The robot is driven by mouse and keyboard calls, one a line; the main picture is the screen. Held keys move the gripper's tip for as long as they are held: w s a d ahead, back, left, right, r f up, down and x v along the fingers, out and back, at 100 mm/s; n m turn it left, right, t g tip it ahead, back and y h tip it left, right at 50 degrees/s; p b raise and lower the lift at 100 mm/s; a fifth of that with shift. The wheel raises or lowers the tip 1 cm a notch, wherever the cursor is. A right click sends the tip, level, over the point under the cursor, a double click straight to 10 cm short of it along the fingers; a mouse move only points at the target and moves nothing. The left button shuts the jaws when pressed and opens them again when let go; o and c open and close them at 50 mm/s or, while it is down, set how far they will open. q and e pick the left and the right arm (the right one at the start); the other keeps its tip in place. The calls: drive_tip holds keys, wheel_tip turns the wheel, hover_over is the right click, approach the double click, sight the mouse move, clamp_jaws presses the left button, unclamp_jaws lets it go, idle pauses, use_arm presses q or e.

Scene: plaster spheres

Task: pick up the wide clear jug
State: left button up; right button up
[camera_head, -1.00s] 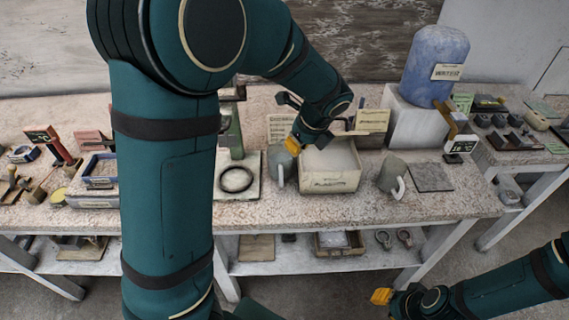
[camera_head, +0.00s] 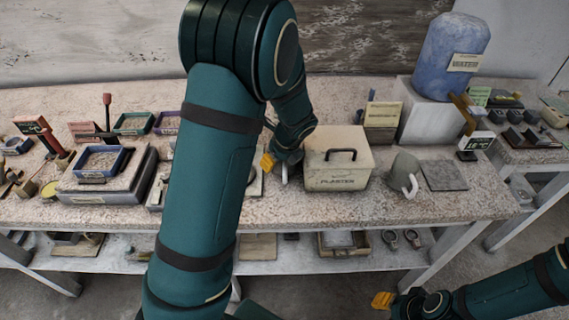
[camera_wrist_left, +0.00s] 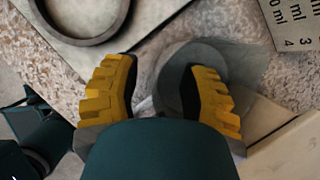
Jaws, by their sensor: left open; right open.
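A greyish see-through jug (camera_wrist_left: 228,62) shows in the left wrist view, under and beside the right-hand finger. My left gripper (camera_wrist_left: 168,92) is open above it, its yellow fingers apart, with nothing clearly held. In the head view the left gripper (camera_head: 268,162) is mostly hidden by my arm, left of the plaster box; a pale handle (camera_head: 285,173) shows beside it. Another grey jug with a white handle (camera_head: 404,174) stands right of the box. I cannot tell which jug is wider. My right gripper (camera_head: 383,300) is open and empty, low in front of the table.
The lidded plaster box (camera_head: 338,176) stands close right of the left gripper. A dark ring (camera_wrist_left: 85,18) lies on a pale plate in the wrist view. A blue water container (camera_head: 445,58) stands on a white block (camera_head: 425,122). A grey slab (camera_head: 444,176) lies right.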

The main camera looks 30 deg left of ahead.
use_arm(q)
drive_tip(key=shift+s, duration=0.1)
drive_tip(key=shift+f, duration=0.1)
clamp_jaws()
idle(0.3)
drive_tip(key=shift+r, duration=0.45)
wheel_tip(320, 180, up, 3)
drive_tip(key=shift+s+d+r+p, duration=0.1)
drive_tip(key=shift+p, duration=0.6)
drive_tip(key=s+d, duration=0.1)
drive_tip(key=s, duration=0.4)
drive_tip(key=s+d, duration=0.2)
drive_tip(key=s, duration=0.3)
drive_tip(key=s+d, duration=0.2)
drive_tip(key=s, duration=0.3)
drive_tip(key=shift+s+f+b, duration=0.15)
drive_tip(key=shift+f+b, duration=0.2)
drive_tip(key=shift+f, duration=0.05)
drive_tip(key=shift+s+d+r+b, duration=0.15)
drive_tip(key=shift+s+b, duration=0.35)
drive_tip(key=shift+s, duration=0.3)
